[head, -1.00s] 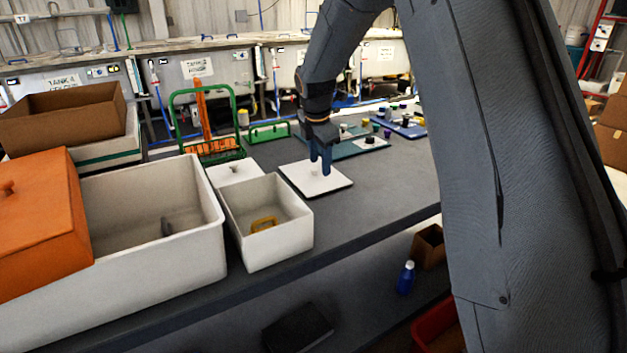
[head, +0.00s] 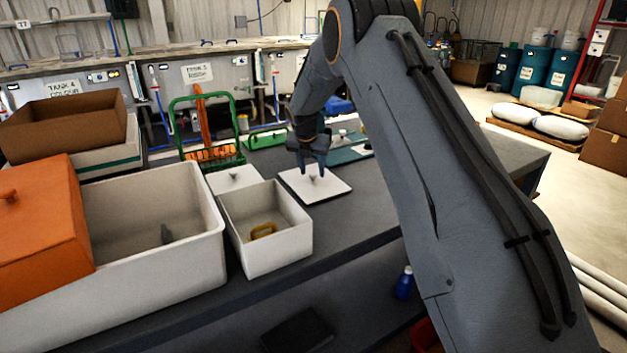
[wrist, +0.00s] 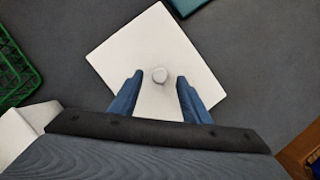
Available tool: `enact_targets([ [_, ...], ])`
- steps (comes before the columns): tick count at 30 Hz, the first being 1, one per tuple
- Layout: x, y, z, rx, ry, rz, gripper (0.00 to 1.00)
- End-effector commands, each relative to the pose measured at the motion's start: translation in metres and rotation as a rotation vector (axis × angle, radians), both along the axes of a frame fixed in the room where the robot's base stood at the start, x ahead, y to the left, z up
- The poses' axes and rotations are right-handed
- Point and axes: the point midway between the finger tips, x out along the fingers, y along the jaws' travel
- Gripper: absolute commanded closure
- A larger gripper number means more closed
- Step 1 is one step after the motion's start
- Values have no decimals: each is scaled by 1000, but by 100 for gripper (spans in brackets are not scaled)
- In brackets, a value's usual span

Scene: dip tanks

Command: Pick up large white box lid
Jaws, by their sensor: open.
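The large white lid (head: 303,190) is a flat square plate with a small round knob, lying on the grey bench right of the smaller white box. It also shows in the wrist view (wrist: 125,45), with its knob (wrist: 160,75) near the middle. My gripper (head: 314,172) is over the lid, fingers pointing down. In the wrist view my gripper (wrist: 159,79) is open, with one blue finger on each side of the knob and a gap on both sides. I cannot tell the exact height of the fingertips beside the knob.
The open white box (head: 290,255) holds a yellow handle piece. A smaller white lid (head: 222,181) lies behind it. A large white bin (head: 190,268) and an orange lid (head: 40,225) are left. A green rack (head: 230,160) stands behind.

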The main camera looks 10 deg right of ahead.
Motion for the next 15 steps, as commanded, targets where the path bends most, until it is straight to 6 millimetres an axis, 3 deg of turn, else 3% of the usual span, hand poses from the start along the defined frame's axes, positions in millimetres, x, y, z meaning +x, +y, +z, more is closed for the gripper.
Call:
enact_targets([
  [6, 7, -3, -15, 0, -1, -1, 57],
  [13, 7, -3, -16, 0, -2, -1, 57],
  [15, 7, -3, -16, 0, -2, -1, 67],
])
